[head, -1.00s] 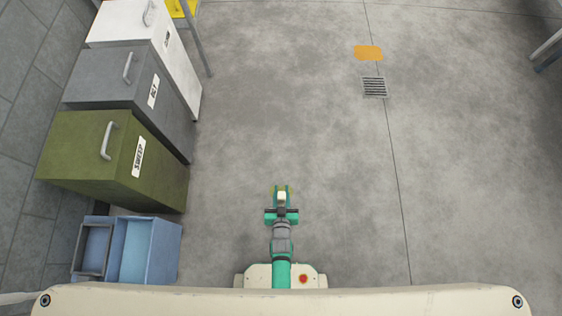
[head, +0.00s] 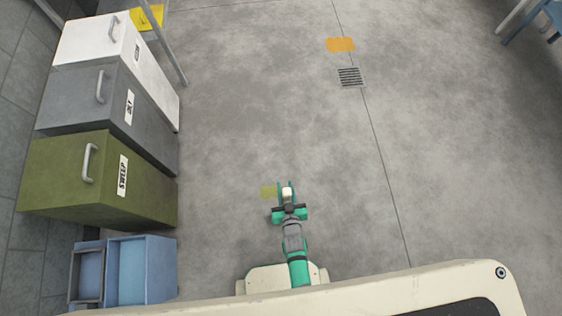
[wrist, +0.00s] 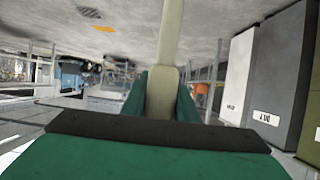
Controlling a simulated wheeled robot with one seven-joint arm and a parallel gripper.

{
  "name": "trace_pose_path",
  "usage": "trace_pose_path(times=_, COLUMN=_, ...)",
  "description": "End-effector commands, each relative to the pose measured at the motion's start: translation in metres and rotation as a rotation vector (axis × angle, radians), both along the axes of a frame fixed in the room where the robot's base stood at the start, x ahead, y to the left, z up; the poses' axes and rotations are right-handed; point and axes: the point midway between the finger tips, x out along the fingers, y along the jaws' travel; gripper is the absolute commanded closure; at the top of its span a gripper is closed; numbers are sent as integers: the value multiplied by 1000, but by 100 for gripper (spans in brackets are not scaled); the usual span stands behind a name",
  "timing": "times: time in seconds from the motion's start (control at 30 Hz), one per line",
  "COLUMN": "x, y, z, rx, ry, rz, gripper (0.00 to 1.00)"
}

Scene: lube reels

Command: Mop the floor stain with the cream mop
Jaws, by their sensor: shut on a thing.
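My gripper (head: 287,188) is shut on the cream mop (head: 288,194), which shows from above only as a small cream end between the green fingers. In the wrist view, the mop's cream handle (wrist: 170,40) runs from between my fingers (wrist: 162,95) towards the floor, which is at the top of that picture. The mop's lower end is not visible. A dull yellow floor stain (head: 267,192) shows just left of my gripper in the head view, partly hidden by it. I cannot tell whether the mop touches the floor.
An olive bin (head: 65,180), a grey bin (head: 75,100) and a white bin (head: 90,40) line the left wall. Blue open boxes (head: 142,270) stand nearer. A floor drain (head: 350,77) and an orange patch (head: 340,45) lie farther off. The middle floor is clear.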

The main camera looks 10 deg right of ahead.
Motion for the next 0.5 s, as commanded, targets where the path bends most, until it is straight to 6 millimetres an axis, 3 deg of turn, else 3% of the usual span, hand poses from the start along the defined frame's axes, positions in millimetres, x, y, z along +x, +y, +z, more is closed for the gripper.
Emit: trace_pose_path(times=0.5, x=1, y=-24, z=19, rx=1, ry=-4, rz=0, gripper=100)
